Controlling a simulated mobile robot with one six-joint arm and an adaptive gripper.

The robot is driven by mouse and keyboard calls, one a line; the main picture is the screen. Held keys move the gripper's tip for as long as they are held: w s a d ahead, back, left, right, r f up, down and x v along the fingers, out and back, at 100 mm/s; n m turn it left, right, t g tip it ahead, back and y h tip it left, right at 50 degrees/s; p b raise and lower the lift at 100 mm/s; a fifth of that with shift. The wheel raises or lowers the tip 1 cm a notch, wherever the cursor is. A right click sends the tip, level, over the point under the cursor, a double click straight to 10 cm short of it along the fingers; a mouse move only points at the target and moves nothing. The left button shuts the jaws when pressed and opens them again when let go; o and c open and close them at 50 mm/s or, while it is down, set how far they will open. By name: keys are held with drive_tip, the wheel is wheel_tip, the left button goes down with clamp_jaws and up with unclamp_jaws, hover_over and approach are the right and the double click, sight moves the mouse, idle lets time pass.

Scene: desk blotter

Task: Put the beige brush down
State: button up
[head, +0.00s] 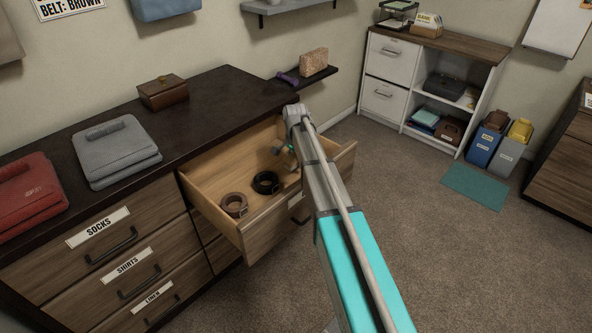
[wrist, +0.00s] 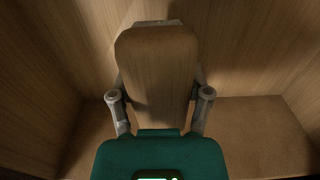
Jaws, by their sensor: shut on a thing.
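My gripper (wrist: 160,84) is shut on a wood-grained, light brown piece with rounded corners, which I take to be the beige brush (wrist: 157,62). It fills the middle of the wrist view, with one finger on each side; its underside is hidden. In the head view my gripper (head: 284,155) is inside the open drawer (head: 257,222), toward its back right. My arm hides much of it, and I cannot make out the brush there. Whether the brush touches the drawer floor cannot be told.
A brown coiled belt (head: 234,204) and a black coiled belt (head: 266,182) lie in the drawer, left of my gripper. Drawer walls stand close around it. A wall shelf (head: 325,74) above holds a tan block (head: 313,62) and a purple item (head: 288,78).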

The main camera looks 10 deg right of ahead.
sight(296, 171)
drive_tip(key=shift+w+d+f+b, duration=0.25)
drive_tip(key=shift+w+f+b, duration=0.2)
drive_tip(key=shift+f+b, duration=0.35)
drive_tip(key=shift+s+f+b, duration=0.1)
drive_tip(key=shift+f+b, duration=1.1)
drive_tip(key=shift+b, duration=0.05)
drive_tip(key=shift+f, duration=0.2)
drive_tip(key=o, duration=1.1)
drive_tip(key=shift+r, duration=0.1)
drive_tip(key=shift+r, duration=0.1)
wheel_tip(296, 171, up, 12)
drive_tip(key=p, duration=1.2)
